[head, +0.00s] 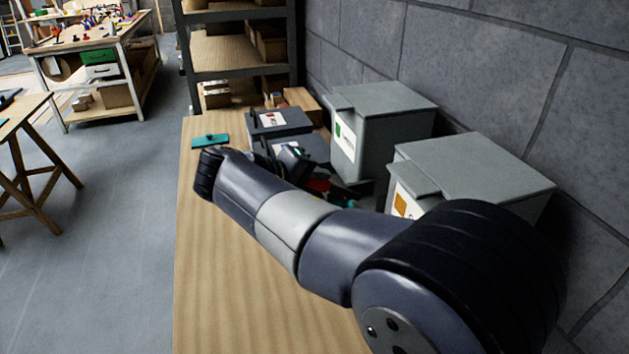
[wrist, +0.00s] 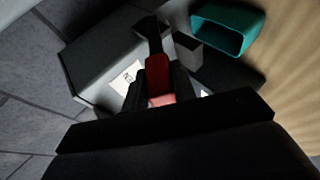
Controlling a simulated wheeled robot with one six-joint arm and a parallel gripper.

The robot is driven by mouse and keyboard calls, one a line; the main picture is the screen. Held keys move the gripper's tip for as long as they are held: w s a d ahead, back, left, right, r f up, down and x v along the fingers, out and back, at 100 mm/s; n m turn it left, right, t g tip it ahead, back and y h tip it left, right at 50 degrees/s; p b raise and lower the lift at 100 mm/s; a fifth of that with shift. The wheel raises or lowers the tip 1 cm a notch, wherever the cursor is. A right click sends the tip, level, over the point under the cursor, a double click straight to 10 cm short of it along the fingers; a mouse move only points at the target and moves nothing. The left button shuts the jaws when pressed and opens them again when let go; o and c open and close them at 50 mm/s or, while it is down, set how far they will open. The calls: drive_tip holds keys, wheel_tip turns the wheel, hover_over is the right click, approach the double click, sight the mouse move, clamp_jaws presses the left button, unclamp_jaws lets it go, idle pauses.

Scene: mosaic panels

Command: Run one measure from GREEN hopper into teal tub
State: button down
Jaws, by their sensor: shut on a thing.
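The GREEN hopper is the grey box (head: 383,122) with a green mark on its label, against the wall at the bench's back. A grey box with a white label, its colour unclear, fills the left of the wrist view. The teal tub (wrist: 248,20) lies at the upper right of the wrist view, its opening showing. My gripper (wrist: 158,88) is shut on a red handle-like piece (wrist: 157,72) beside the labelled box. In the head view my arm mostly hides the gripper; a bit of red (head: 318,185) shows beneath the GREEN hopper.
A second grey hopper (head: 470,165) with an orange label stands nearer. Dark labelled boxes (head: 279,121) sit left of the GREEN hopper. A flat teal item (head: 210,141) lies at the bench's left edge. The front left of the wooden bench (head: 215,260) is clear.

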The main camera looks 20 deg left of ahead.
drive_tip(key=shift+f, duration=0.15)
drive_tip(key=c, duration=1.2)
unclamp_jaws()
drive_tip(key=shift+o, duration=0.2)
drive_tip(key=shift+s, duration=0.1)
drive_tip(key=v, duration=1)
drive_tip(key=shift+s+r+b, duration=0.2)
drive_tip(key=shift+s+b, duration=0.05)
drive_tip(key=shift+b, duration=0.2)
drive_tip(key=shift+a, duration=0.15)
